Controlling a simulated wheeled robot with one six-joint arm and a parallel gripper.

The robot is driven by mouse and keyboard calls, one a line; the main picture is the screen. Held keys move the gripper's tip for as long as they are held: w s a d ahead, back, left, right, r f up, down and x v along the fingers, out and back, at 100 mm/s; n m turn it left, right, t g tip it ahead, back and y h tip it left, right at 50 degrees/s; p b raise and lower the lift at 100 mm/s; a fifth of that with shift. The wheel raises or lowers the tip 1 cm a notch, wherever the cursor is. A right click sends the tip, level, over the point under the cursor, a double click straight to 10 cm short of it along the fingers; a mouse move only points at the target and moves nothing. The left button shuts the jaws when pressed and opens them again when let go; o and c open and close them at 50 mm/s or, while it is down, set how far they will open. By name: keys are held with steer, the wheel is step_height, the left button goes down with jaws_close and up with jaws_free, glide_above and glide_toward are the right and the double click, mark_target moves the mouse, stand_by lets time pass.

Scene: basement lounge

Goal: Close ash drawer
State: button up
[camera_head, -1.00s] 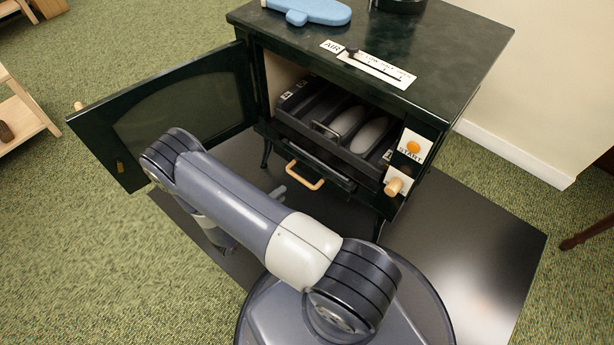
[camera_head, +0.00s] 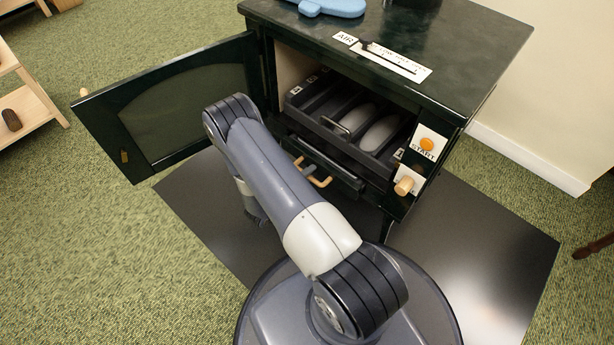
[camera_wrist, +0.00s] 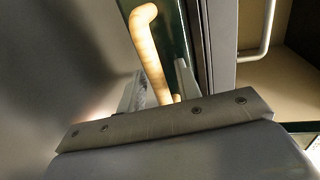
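The dark ash drawer (camera_head: 332,168) sits low in the front of the green stove (camera_head: 440,55), below the firebox opening. It appears to stick out a little; how far is hard to tell. Its curved wooden handle (camera_head: 320,181) is partly hidden by my arm. In the wrist view the handle (camera_wrist: 148,40) runs down toward my gripper (camera_wrist: 160,92). The two fingers stand apart, with the handle's lower part between or just in front of them. I cannot tell whether they touch it. In the head view my arm hides most of the gripper.
The stove door (camera_head: 170,110) stands wide open at left, close to my arm. A tray with grey logs (camera_head: 383,133) fills the firebox. A wooden knob (camera_head: 404,186) and an orange start button (camera_head: 427,144) are at right. A black floor plate (camera_head: 480,260) lies beneath.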

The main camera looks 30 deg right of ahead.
steer(key=shift+c, duration=0.4)
jaws_close()
